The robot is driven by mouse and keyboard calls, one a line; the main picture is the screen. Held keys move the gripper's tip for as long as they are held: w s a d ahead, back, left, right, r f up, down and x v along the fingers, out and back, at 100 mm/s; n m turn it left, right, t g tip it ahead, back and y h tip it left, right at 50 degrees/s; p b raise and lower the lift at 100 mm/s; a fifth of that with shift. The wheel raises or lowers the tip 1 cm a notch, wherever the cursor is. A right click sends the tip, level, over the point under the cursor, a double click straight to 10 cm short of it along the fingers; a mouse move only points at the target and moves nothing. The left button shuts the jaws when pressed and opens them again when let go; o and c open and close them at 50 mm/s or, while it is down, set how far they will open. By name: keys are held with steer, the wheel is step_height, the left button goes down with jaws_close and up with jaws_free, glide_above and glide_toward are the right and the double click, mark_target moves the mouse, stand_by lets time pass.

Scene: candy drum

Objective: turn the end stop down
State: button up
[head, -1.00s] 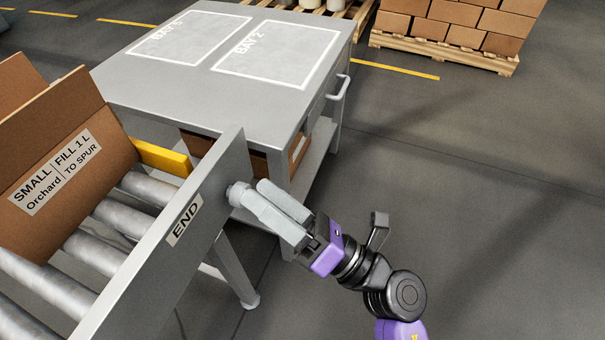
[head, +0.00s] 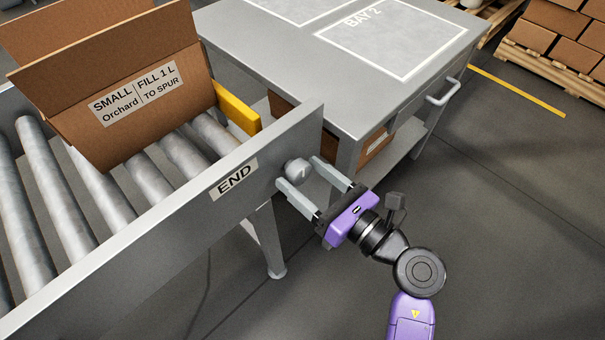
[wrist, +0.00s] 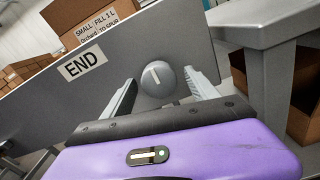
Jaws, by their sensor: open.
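The yellow end stop (head: 237,108) stands raised above the rollers at the conveyor's end, just ahead of the box. A round grey knob (head: 297,171) sits on the outer face of the side rail, right of the END label (head: 233,178). In the wrist view the knob (wrist: 158,80) carries a pale line that is near upright, slightly tilted. My gripper (head: 300,172) is open, one finger on each side of the knob and pointing at the rail. I cannot tell whether either finger touches the knob.
An open cardboard box (head: 110,90) labelled SMALL stands on the rollers (head: 145,185) against the end stop. A grey table (head: 345,95) marked BAY 2 stands close behind the rail, near my gripper.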

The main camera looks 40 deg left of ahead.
steer(key=shift+a, duration=0.55)
steer(key=shift+c, duration=0.2)
steer(key=c, duration=1.3)
steer(key=shift+r, duration=0.1)
